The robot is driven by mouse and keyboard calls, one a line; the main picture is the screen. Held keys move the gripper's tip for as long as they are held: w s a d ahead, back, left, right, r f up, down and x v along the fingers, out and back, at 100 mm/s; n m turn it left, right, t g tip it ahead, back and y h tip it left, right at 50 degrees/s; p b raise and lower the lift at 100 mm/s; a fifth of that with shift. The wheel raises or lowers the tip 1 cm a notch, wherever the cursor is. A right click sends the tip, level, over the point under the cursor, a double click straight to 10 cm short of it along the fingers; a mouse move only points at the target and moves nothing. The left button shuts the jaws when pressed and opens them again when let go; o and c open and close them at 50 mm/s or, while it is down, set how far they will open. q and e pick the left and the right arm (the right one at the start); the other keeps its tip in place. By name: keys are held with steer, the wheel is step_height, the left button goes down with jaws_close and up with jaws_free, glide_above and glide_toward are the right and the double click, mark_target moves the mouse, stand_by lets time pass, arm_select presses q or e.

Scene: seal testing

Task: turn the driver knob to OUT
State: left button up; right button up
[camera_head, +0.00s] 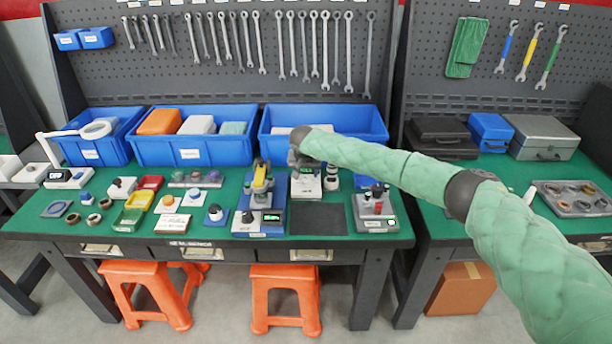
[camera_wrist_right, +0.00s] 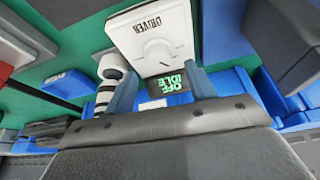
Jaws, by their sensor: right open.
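The driver unit (camera_head: 306,187) stands near the middle of the green bench. In the right wrist view its white face (camera_wrist_right: 140,38) carries the label DRIVER, a round white knob (camera_wrist_right: 157,50) with a small pointer mark, and a green screen (camera_wrist_right: 168,83) reading OFF and IDLE. I cannot read which position the pointer is on. My right gripper (camera_wrist_right: 162,82) is open, with its two bluish fingers apart on either side of the lower part of the unit, near the knob. In the head view the gripper (camera_head: 302,160) is above the unit and partly hides it. My left gripper is out of view.
A yellow and blue press-like device (camera_head: 261,190) stands close left of the driver unit. A grey device with red parts (camera_head: 376,212) stands to the right. Blue bins (camera_head: 193,150) line the back. A dark mat (camera_head: 317,220) lies bare in front.

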mark_target(306, 179)
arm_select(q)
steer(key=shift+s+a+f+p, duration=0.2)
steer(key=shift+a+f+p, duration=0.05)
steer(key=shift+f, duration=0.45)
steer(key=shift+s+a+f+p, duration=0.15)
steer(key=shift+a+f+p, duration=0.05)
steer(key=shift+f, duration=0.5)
arm_select(e)
steer(key=shift+x, duration=2.05)
steer(key=shift+d, duration=0.1)
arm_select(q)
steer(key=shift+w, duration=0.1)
arm_select(e)
steer(key=c, duration=1)
